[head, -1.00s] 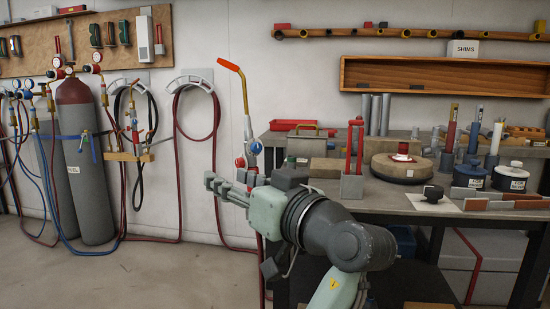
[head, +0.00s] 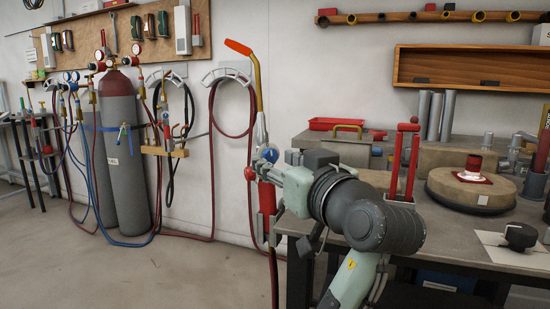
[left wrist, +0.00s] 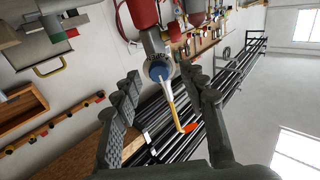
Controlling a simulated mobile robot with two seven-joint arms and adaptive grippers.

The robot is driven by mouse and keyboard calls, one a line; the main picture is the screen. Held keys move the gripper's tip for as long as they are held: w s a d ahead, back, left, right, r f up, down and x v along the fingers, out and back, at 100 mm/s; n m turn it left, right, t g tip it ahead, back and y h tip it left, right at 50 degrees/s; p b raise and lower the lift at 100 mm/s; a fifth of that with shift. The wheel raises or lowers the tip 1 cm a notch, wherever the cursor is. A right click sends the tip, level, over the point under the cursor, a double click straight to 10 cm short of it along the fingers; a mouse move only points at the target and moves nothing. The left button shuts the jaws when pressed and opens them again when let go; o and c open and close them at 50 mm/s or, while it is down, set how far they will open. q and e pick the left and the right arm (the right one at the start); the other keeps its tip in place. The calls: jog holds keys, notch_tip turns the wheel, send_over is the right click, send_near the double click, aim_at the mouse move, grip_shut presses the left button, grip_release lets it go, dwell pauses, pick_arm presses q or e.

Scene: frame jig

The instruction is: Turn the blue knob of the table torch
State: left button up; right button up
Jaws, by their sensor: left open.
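The table torch stands upright at the left end of the bench in the head view, with a red handle (head: 266,198), a brass neck and an orange tip (head: 238,47). Its blue knob (head: 270,155) is just above my left gripper (head: 266,172), and a red knob (head: 250,173) shows to the left. In the left wrist view the blue knob (left wrist: 160,73) lies in the gap between the open fingertips of my left gripper (left wrist: 160,76). I cannot tell how deep it sits between them, and no contact is clear. My right gripper is out of view.
Gas cylinders (head: 120,150) and hoses stand at the left wall. The floor between is clear.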

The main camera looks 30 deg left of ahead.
pick_arm(q)
jog(key=shift+x, duration=1)
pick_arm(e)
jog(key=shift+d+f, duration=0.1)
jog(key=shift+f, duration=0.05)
pick_arm(q)
jog(key=shift+c, duration=0.5)
grip_shut()
jog(key=shift+m+p, duration=0.45)
jog(key=shift+m, duration=0.15)
jog(key=shift+o, duration=0.5)
grip_release()
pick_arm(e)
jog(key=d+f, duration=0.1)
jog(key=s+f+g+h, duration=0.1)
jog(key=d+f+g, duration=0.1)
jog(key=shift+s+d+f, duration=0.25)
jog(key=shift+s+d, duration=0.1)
pick_arm(q)
jog(key=v, duration=1.2)
